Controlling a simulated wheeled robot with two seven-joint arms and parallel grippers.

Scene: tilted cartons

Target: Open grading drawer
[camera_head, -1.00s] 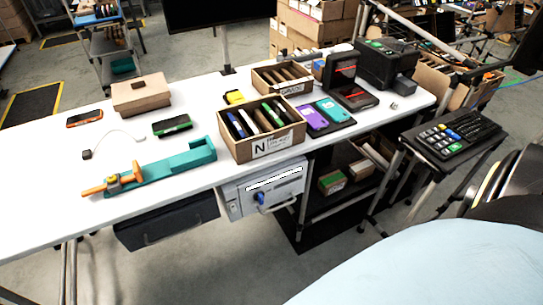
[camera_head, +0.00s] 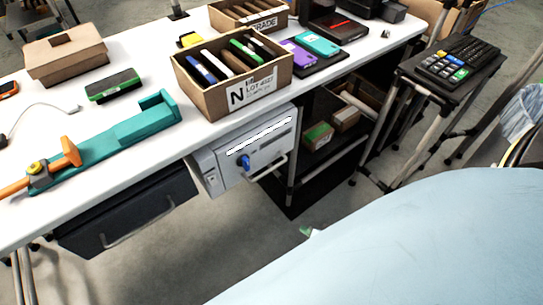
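A pale grey drawer unit (camera_head: 250,150) hangs under the white table's front edge, with a blue knob or key (camera_head: 244,161) and a metal bar handle (camera_head: 268,169) on its front. It looks shut. A dark drawer (camera_head: 130,212) with its own bar handle hangs to its left and also looks shut. I cannot read a label that says which is the grading drawer. A small green and pale tip, seemingly my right gripper (camera_head: 309,232), peeks over my light blue body, below and right of the grey unit and apart from it. Its fingers are mostly hidden. My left gripper is not in view.
On the white table (camera_head: 160,143) stand a cardboard carton marked N (camera_head: 205,99), a teal fixture (camera_head: 110,140) with an orange tool, and a brown box (camera_head: 66,60). A dark shelf rack (camera_head: 330,155) stands right of the grey unit. Floor before the drawers is clear.

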